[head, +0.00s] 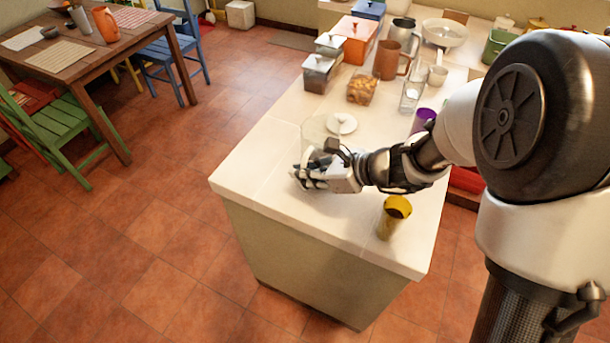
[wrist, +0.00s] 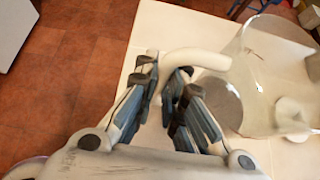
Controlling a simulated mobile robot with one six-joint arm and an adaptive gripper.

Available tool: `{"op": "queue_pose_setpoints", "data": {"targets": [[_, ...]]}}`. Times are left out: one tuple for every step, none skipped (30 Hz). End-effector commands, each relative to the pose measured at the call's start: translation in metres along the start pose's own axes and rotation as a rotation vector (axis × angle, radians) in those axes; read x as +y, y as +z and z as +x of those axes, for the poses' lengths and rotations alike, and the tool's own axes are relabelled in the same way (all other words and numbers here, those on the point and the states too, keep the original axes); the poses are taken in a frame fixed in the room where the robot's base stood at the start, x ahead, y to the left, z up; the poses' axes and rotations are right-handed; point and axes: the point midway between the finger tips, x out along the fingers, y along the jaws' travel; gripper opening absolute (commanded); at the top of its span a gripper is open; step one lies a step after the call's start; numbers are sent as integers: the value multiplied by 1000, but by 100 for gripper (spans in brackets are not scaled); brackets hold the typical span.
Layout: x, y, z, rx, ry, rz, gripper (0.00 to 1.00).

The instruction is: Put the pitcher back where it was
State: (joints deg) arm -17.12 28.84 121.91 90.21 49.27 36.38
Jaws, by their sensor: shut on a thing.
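A clear glass pitcher (head: 316,129) with a cream handle is at the near left part of the white counter. In the wrist view the clear pitcher body (wrist: 262,85) is at the right, and its curved handle (wrist: 196,58) reaches left between the fingers. My gripper (head: 308,176) is shut on the handle, and its fingers (wrist: 165,72) are on both sides of it. The pitcher looks upright. I cannot tell whether its base touches the counter; the gripper partly hides its lower part in the head view.
A white lidded-looking dish (head: 342,124) is just behind the pitcher. A yellow-topped cup (head: 393,216) and a purple cup (head: 423,119) stand to the right. Canisters (head: 319,73), a snack container (head: 362,87), glass (head: 410,96) and brown mug (head: 387,62) stand farther back.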

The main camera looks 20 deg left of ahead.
Motion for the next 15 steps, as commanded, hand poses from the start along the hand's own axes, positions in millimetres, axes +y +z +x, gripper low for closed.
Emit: {"op": "queue_pose_setpoints", "data": {"targets": [[-1,2,-1,-3,-2,-3,0],[-1,3,-1,-3,-3,-3,0],[-1,3,-1,-3,-3,-3,0],[-1,3,-1,-3,-3,-3,0],[-1,3,-1,-3,-3,-3,0],[-1,3,-1,-3,-2,-3,0],[-1,2,-1,-3,-2,-3,0],[-1,1,0,-3,-2,-3,0],[-1,0,1,-3,-2,-3,0],[-1,-1,1,-3,-2,-3,0],[0,-1,1,-1,-1,-1,12],[0,-1,1,-1,-1,-1,14],[0,-1,1,-1,-1,-1,16],[0,-1,1,-1,-1,-1,18],[0,-1,1,-1,-1,-1,21]]}}
